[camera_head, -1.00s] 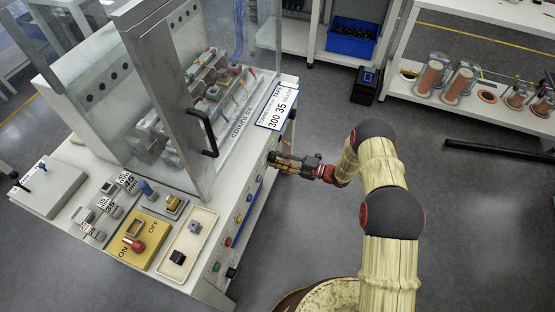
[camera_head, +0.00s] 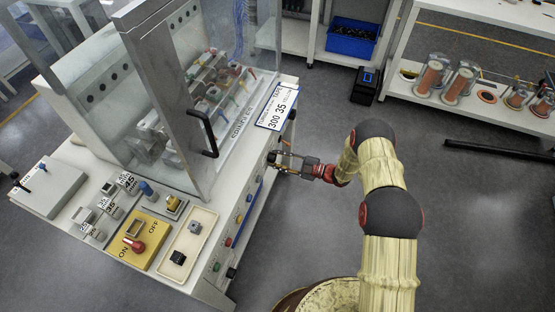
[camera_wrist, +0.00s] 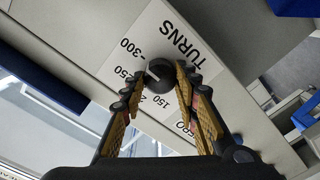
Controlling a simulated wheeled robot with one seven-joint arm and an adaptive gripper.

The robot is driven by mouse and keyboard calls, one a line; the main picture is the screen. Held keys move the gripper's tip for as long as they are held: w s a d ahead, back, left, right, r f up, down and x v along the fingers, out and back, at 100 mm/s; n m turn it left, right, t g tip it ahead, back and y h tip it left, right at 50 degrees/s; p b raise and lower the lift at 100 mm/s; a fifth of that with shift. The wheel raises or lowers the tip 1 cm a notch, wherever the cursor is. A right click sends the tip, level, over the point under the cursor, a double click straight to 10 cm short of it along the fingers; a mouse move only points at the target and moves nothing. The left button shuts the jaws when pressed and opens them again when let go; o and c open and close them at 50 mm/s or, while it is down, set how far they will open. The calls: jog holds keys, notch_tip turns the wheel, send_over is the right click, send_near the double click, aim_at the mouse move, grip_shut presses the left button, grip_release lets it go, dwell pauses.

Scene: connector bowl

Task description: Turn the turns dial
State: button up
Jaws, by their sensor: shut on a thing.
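The turns dial (camera_wrist: 158,76) is a round black knob on a white plate (camera_wrist: 205,53) printed TURNS, with numbers including 300, 250 and 150 around it. In the wrist view it sits between the fingertips of my gripper (camera_wrist: 160,80), which is shut on it, with a finger at each side. A light pointer mark shows on the knob's left part; the exact number it points to is hard to tell. In the head view my gripper (camera_head: 275,161) is against the side of the machine table, and the dial is hidden there.
A machine with a clear cover and black handle (camera_head: 203,133) stands on the white table. Several coloured controls line its side, including a blue one (camera_head: 248,197). A yellow ON/OFF panel (camera_head: 153,230) lies in front. The floor (camera_head: 310,220) right of the table is clear.

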dwell(0.4)
jog(key=o, duration=1.2)
jog(key=shift+c, duration=0.2)
jog(key=v, duration=1.2)
jog(key=shift+f, duration=0.1)
